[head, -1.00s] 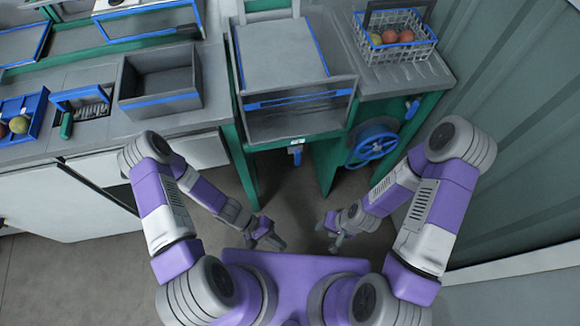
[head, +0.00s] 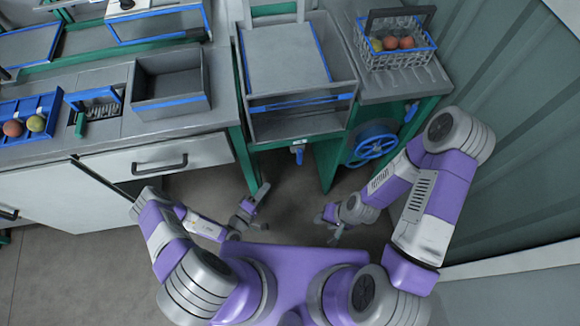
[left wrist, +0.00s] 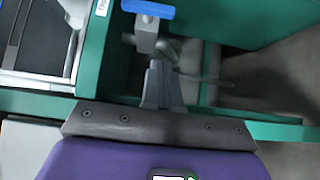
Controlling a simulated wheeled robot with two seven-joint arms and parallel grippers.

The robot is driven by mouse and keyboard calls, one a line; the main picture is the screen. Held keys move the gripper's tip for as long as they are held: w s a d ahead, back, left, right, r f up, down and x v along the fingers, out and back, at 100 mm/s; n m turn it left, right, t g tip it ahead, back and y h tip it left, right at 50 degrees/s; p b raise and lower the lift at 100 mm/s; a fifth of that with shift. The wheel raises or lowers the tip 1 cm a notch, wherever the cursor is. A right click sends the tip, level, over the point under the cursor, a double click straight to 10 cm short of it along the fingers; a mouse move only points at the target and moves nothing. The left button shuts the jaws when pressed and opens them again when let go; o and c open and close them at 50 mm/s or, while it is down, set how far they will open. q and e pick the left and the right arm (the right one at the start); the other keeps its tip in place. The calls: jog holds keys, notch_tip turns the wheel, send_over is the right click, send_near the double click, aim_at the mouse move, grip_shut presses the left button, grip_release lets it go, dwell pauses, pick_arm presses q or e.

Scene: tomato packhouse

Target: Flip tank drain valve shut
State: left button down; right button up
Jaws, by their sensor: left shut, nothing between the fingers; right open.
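The drain valve (head: 298,151) hangs under the front edge of the grey tank (head: 290,127), with a blue handle. In the left wrist view the blue handle (left wrist: 148,9) lies crosswise at the top, above a grey valve body (left wrist: 147,36). My left gripper (head: 264,188) is shut and empty, below and left of the valve, fingers pointing up toward it. In the left wrist view its closed fingers (left wrist: 158,68) are just below the valve body; I cannot tell whether they touch it. My right gripper (head: 328,228) is open and empty, low and right of the valve.
A blue handwheel (head: 375,146) is right of the valve on the green frame. A wire basket (head: 397,58) of fruit stands on the right counter. A grey bin (head: 171,101) and a blue tray (head: 52,128) with fruit are on the left counter. The floor below is clear.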

aim_at(300, 157)
pick_arm(q)
jog(key=s+d+b+x, duration=0.1)
jog(key=b+x, duration=0.3)
jog(key=x, duration=0.9)
jog(key=shift+s+d+b, duration=0.3)
jog(key=shift+d, duration=0.45)
